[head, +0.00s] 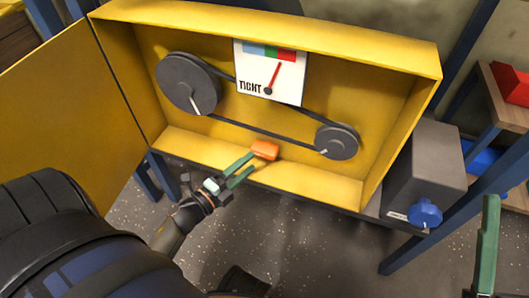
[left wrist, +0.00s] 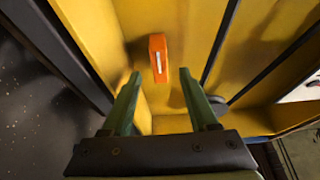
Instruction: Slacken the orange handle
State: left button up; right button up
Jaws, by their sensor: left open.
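The orange handle (head: 265,150) sits low in the open yellow box (head: 290,182), below the belt. My left gripper (head: 245,166) is open at the box's lower front edge, its green fingers pointing at the handle. In the left wrist view the handle (left wrist: 158,58) stands just beyond and between the fingertips (left wrist: 158,75), with nothing held. The gauge (head: 270,72) is marked TIGHT on its left, and its red needle points up and slightly right, toward the red band. A green finger of my right gripper (head: 487,245) shows at the right edge; its opening cannot be told.
A black belt (head: 255,130) runs around a large pulley (head: 188,83) and a small pulley (head: 337,141). The yellow door (head: 70,100) stands open at left. A grey box with a blue knob (head: 425,213) is at right. Blue posts (head: 450,215) flank the housing.

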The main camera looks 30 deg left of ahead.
aim_at(260, 155)
pick_arm(q)
jog(key=w, duration=0.2)
jog(key=w+b, duration=0.1)
jog(key=w, duration=0.1)
jog(key=w+d, duration=0.1)
jog(key=w, duration=0.2)
jog(key=shift+w+d, duration=0.1)
grip_shut()
dwell(0.3)
